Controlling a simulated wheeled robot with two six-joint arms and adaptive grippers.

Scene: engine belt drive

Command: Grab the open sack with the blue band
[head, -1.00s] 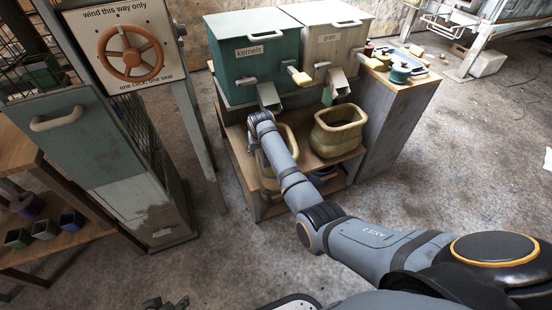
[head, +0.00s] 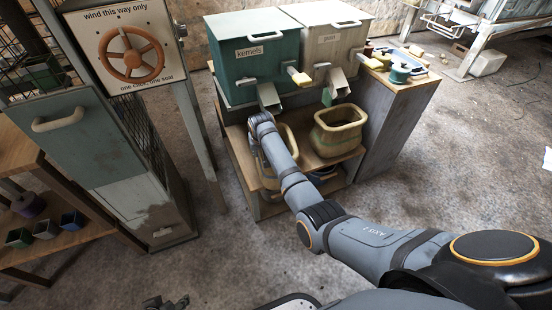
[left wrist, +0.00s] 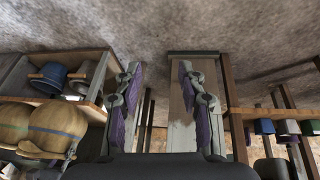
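Two tan sacks with open tops stand side by side on the wooden shelf under the bins: the right sack (head: 338,136) is clear to see, the left sack (head: 287,139) is partly behind my right arm. Both show at the left edge of the upside-down left wrist view, one nearer (left wrist: 52,128).
A kernels bin (head: 255,60) and a grain bin (head: 328,50) with spouts overhang the sacks. A blue pot (left wrist: 50,76) sits on a lower shelf. A cabinet with a wheel (head: 131,54) stands left. The floor between is clear.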

